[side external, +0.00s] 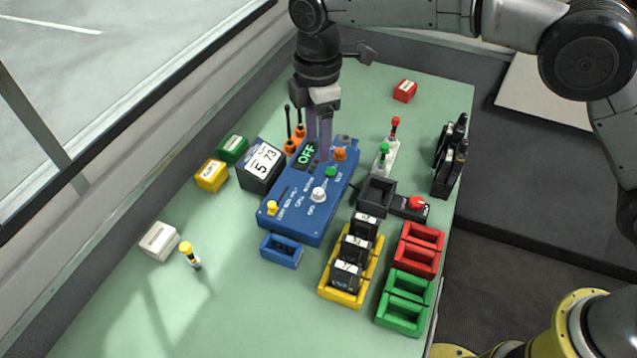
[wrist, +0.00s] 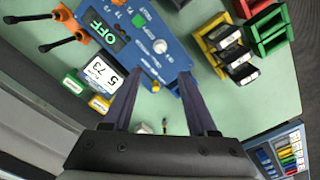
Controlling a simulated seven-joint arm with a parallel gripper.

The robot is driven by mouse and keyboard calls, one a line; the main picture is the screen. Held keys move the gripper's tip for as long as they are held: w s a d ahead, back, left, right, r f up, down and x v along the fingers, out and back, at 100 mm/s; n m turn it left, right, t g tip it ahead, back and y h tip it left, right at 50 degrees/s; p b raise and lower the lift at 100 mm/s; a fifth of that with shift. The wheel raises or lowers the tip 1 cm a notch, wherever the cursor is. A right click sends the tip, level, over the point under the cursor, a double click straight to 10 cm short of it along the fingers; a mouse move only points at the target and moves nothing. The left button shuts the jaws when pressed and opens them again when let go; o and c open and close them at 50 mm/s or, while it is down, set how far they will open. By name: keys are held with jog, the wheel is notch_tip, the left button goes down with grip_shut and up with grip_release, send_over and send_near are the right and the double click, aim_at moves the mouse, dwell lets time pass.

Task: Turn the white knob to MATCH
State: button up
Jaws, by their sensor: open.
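The white knob (side external: 318,194) sits on the sloped top of a blue control box (side external: 295,222). It also shows in the wrist view (wrist: 160,46). Small white lettering surrounds it, too small to read surely, so I cannot tell which label it points at. The box's display (side external: 306,153) reads OFF in green. My gripper (side external: 319,152) is open and empty, over the back part of the box near the display. It is apart from the white knob. In the wrist view the two fingers (wrist: 160,76) are spread wide, with the knob beyond their tips.
The box also carries a green button (side external: 330,171), an orange knob (side external: 340,154) and a yellow knob (side external: 271,207). Orange levers (side external: 291,147) and a numbered block (side external: 262,163) stand beside it. Yellow (side external: 340,297), red and green trays are at right. The front-left table is mostly clear.

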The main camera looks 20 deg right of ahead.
aim_at(318, 191)
notch_tip(318, 191, down, 13)
jog(key=shift+f, duration=0.1)
dwell(0.3)
grip_shut()
